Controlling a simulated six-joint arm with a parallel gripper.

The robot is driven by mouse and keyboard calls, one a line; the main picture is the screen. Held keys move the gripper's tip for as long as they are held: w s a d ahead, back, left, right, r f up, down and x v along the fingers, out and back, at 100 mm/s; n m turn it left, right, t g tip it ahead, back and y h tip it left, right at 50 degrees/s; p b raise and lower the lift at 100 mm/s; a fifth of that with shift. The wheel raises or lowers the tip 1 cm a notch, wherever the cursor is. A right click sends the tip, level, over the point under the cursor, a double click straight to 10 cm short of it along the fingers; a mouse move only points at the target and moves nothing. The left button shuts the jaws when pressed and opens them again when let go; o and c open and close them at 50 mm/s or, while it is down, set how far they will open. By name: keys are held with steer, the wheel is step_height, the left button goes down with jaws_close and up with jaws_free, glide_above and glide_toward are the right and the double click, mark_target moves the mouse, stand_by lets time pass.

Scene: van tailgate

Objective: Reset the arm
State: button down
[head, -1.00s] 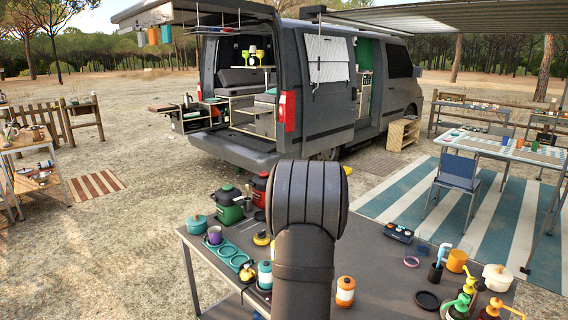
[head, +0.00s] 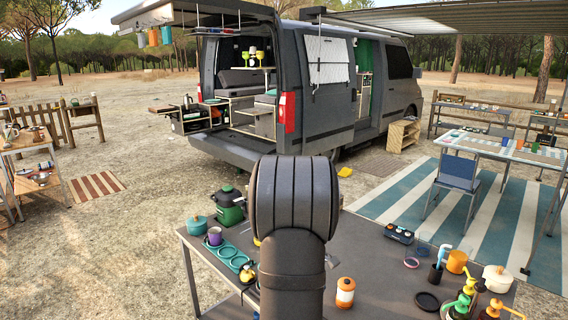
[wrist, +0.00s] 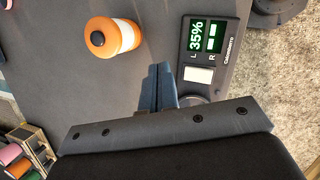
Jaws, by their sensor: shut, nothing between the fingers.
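My gripper (wrist: 162,88) shows in the wrist view as two dark blue-grey fingers pressed together with nothing between them. It points down over the dark grey table. An orange and white canister (wrist: 115,37) stands to the upper left of the fingertips, apart from them. A black device with a green 35% display (wrist: 208,37) lies to the right of the fingers, close by in the picture. In the head view my own arm rises at the middle front and hides the gripper.
The dark table (head: 375,265) has free room at its middle. A green pot (head: 229,206), a teal pot (head: 196,225) and a teal tray (head: 229,255) stand at left. A van (head: 250,155) stands behind.

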steer(key=shift+w+d+n+t+h, duration=0.2)
steer(key=shift+w+d+n+h, duration=0.25)
steer(key=shift+n+h, duration=0.2)
steer(key=shift+w+d+n+t+h, duration=0.2)
steer(key=shift+w+d+n+h, duration=0.1)
steer(key=shift+w+n+h, duration=0.3)
steer(key=shift+s, duration=0.1)
steer(key=c, duration=1.3)
jaws_free()
steer(key=o, duration=0.4)
steer(key=shift+r, duration=0.1)
steer(key=o, duration=0.9)
steer(key=a+r+m+y, duration=0.2)
steer(key=a+r+m, duration=0.1)
steer(key=shift+s+a+r+g+y, duration=0.1)
steer(key=shift+s+a+g+y, duration=0.05)
steer(key=shift+s+g+y, duration=0.25)
steer(key=a+r+m+y, duration=0.3)
steer(key=a+r+y, duration=0.1)
steer(key=a+r, duration=0.15)
step_height(320, 180, down, 10)
steer(key=shift+s+a+f, duration=0.1)
steer(key=shift+s+f, duration=0.05)
steer(key=shift+f, duration=0.1)
